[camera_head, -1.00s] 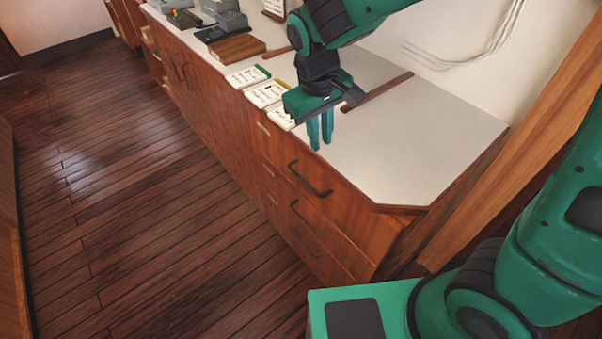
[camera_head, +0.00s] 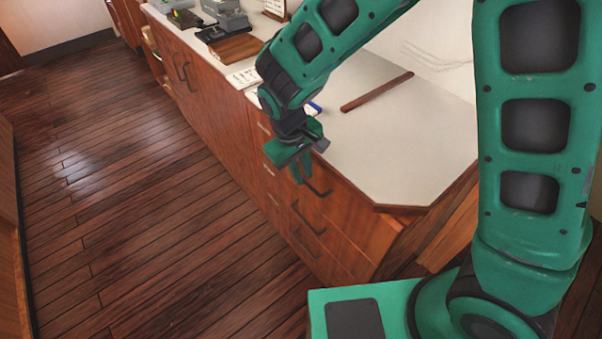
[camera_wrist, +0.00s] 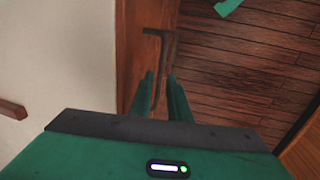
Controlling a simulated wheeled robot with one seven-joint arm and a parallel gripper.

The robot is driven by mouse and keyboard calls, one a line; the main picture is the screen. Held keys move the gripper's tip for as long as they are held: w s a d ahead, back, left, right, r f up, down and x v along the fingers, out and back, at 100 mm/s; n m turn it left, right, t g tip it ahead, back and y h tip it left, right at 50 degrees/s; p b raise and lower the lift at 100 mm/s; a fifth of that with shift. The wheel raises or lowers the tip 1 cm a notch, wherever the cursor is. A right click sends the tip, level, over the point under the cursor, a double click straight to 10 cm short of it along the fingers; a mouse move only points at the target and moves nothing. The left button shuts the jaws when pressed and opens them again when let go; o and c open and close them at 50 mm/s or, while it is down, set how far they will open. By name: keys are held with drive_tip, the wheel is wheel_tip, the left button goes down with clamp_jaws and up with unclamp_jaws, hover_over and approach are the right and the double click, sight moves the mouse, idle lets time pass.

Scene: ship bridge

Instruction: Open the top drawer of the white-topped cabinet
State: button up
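The white-topped cabinet (camera_head: 400,150) stands at centre right in the head view. Its top drawer front (camera_head: 347,208) looks flush with the cabinet face, with a dark bar handle (camera_head: 322,191) partly hidden by my fingers. In the wrist view the handle (camera_wrist: 167,48) runs down toward the gap between my fingers. My gripper (camera_head: 302,174) points down in front of the drawer face, at the handle. In the wrist view my gripper (camera_wrist: 159,76) has its two fingers apart, one on each side of the handle's line. Whether they touch it cannot be told.
A lower drawer handle (camera_head: 308,218) is below. A brown wooden strip (camera_head: 377,91) and papers (camera_head: 247,77) lie on the white top. The wooden floor (camera_head: 150,220) in front of the cabinet is clear.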

drive_tip(key=shift+d+f, duration=0.1)
drive_tip(key=shift+f, duration=0.5)
clamp_jaws()
idle(1.0)
drive_tip(key=shift+a, duration=0.2)
